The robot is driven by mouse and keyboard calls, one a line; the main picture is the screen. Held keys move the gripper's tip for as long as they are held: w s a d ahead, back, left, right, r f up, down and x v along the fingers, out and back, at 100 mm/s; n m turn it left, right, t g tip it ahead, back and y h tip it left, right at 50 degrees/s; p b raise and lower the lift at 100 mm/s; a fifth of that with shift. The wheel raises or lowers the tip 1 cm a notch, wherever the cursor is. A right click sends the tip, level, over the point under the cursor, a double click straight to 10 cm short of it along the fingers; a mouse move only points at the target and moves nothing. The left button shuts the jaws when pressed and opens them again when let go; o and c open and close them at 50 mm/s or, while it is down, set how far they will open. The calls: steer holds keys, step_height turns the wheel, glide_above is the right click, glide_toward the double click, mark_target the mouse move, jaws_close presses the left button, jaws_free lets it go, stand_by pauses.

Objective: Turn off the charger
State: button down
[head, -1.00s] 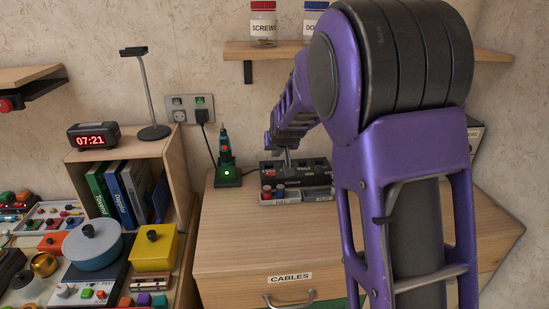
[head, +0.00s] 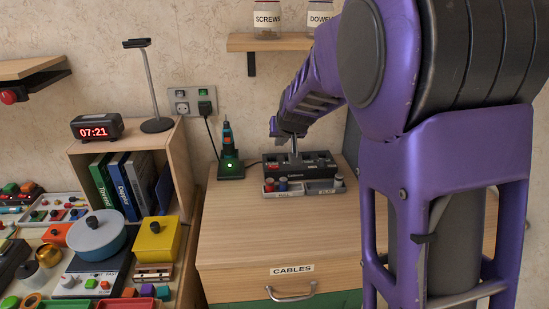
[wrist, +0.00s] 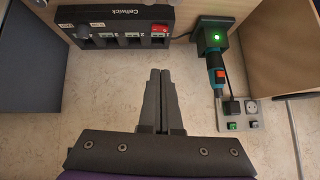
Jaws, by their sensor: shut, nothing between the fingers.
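A black box marked "Cellwick" (head: 297,164), which looks like a battery charger, stands on the drawer unit. My gripper (wrist: 161,75) is shut and empty. It shows apart from the box in the wrist view; in the head view my gripper (head: 294,149) is just above or behind it. I cannot tell the switch position.
A tool in a dock with a green light (head: 230,170) stands left of the box. A wall plate (head: 182,106) holds a plug and switches. A tray (head: 305,191) with small cells lies in front of the box. The drawer unit's front top is clear.

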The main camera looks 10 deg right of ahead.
steer(key=shift+a, duration=0.1)
stand_by(0.4)
steer(key=b, duration=0.2)
glide_above(273, 167)
steer(key=s, duration=0.1)
step_height(273, 167, down, 7)
steer(key=shift+s+f, duration=0.1)
step_height(273, 167, down, 2)
steer(key=shift+f+b, duration=0.2)
steer(key=shift+b, duration=0.1)
steer(key=shift+a+f, duration=0.15)
steer(key=shift+f, duration=0.5)
steer(key=shift+r+p, duration=0.1)
steer(key=shift+p, duration=0.3)
